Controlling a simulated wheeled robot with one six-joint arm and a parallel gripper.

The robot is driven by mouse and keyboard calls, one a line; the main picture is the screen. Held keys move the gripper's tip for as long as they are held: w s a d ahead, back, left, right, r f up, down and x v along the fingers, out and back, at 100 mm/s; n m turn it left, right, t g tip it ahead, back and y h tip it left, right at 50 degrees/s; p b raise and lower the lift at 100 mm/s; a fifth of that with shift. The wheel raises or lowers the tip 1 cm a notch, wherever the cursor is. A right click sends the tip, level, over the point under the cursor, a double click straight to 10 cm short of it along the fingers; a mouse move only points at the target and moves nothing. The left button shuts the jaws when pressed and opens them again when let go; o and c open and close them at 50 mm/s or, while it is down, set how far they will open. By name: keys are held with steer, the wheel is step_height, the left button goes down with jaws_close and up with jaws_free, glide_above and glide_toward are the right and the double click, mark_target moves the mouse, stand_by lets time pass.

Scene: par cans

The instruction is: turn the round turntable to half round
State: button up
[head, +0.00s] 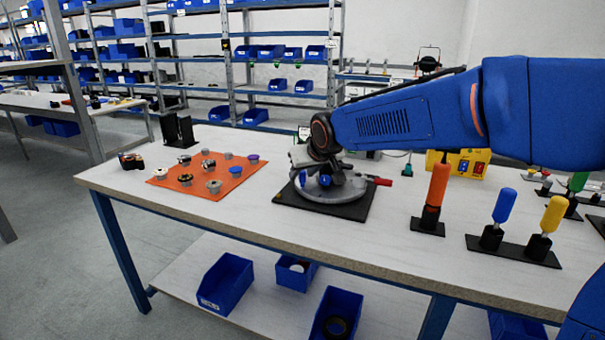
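The round turntable (318,193) is a grey disc on a black square base (348,210) in the middle of the table. A red handle (380,181) sticks out at its right side. A blue knob (325,181) shows by the disc's middle, close to my gripper. My gripper (314,184) is at the end of my blue arm, low over the disc, and covers part of it. I cannot tell whether its fingers touch the knob or are open or shut.
On the table (270,228), an orange mat (198,195) with several small parts lies left. An orange-handled tool (436,185) stands right, near blue (504,205) and yellow (554,214) handles. A yellow box (466,162) stands behind. Bare tabletop lies in front of the turntable.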

steer(key=shift+w+a+f, duration=0.1)
steer(key=shift+w+f, duration=0.1)
steer(key=shift+f, duration=0.05)
steer(key=shift+c, duration=0.3)
jaws_close()
